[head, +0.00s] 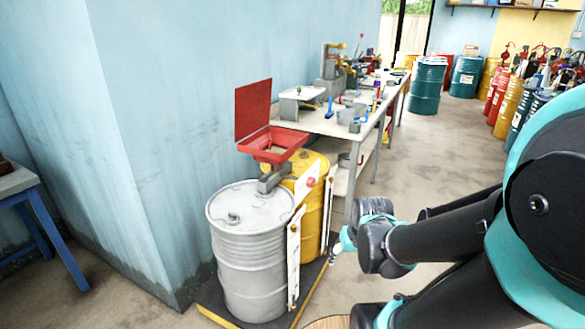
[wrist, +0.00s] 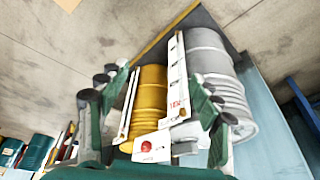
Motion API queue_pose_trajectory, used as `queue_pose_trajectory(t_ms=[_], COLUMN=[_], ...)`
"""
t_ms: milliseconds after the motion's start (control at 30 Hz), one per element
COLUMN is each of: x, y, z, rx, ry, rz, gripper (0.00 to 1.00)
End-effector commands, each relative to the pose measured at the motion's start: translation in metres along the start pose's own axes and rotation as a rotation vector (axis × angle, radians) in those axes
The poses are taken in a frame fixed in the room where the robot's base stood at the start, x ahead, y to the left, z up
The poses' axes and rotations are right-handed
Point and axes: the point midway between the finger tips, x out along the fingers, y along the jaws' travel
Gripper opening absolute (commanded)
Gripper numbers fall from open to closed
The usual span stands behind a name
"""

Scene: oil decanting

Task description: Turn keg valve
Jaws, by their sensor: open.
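A grey-white drum (head: 250,262) and a yellow drum (head: 314,215) stand upright side by side against the blue wall. A white plate with a red round part (head: 311,182) is at the yellow drum's upper front; the red part also shows in the wrist view (wrist: 147,146). I cannot tell whether this is the keg valve. My gripper (head: 343,243) is right of the drums, apart from them in the head view, partly hidden by my wrist. In the wrist view my gripper (wrist: 160,92) is open, with the yellow drum (wrist: 150,100) between its fingers and nothing held.
A red open-lidded box (head: 272,142) sits above the drums, beside a grey bracket (head: 272,178). White upright rails (head: 293,258) stand in front. The drums rest on a yellow-edged base (head: 222,318).

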Motion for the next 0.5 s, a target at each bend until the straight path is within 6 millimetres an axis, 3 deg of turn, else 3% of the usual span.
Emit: queue_pose_trajectory(t_ms=[500], x=[0.033], y=[-0.031], z=[-0.159], rx=[-0.126], ry=[0.037], rz=[-0.391], gripper=[0.65])
